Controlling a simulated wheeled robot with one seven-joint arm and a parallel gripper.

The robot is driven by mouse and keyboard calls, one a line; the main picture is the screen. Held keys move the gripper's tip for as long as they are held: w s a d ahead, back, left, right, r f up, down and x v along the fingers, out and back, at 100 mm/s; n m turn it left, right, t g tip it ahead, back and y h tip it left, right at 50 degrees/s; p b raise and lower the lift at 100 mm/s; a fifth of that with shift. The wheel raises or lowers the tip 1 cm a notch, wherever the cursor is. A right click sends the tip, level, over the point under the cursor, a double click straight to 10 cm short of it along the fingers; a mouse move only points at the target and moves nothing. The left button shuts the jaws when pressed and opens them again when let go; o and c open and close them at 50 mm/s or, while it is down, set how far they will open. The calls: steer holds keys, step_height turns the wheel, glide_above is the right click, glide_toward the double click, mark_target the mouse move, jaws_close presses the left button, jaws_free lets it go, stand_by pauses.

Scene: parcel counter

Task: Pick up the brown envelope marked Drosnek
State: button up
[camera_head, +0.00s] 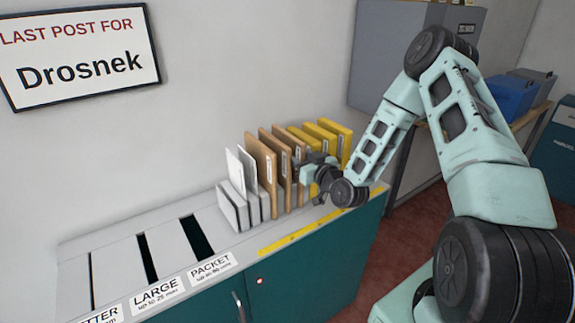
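Several brown envelopes (259,168) stand upright in a row on the counter, between white ones on the left and yellow ones on the right. White labels show on their edges, but the writing is too small to read, so I cannot tell which is marked Drosnek. My gripper (308,180) is at the front of the row, close to the right-hand brown envelopes and the yellow ones. It covers part of them. I cannot tell whether it touches an envelope or whether its fingers are open.
White envelopes (233,207) stand left of the brown ones; yellow envelopes (338,131) stand right. The counter (118,264) has dark slots labelled by size at the left. A wall sign (80,58) reads "Last post for Drosnek". A grey cabinet (385,55) hangs behind my arm.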

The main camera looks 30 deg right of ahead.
mark_target(294, 152)
steer(key=shift+w, duration=1.5)
jaws_close()
steer(key=shift+r, duration=0.1)
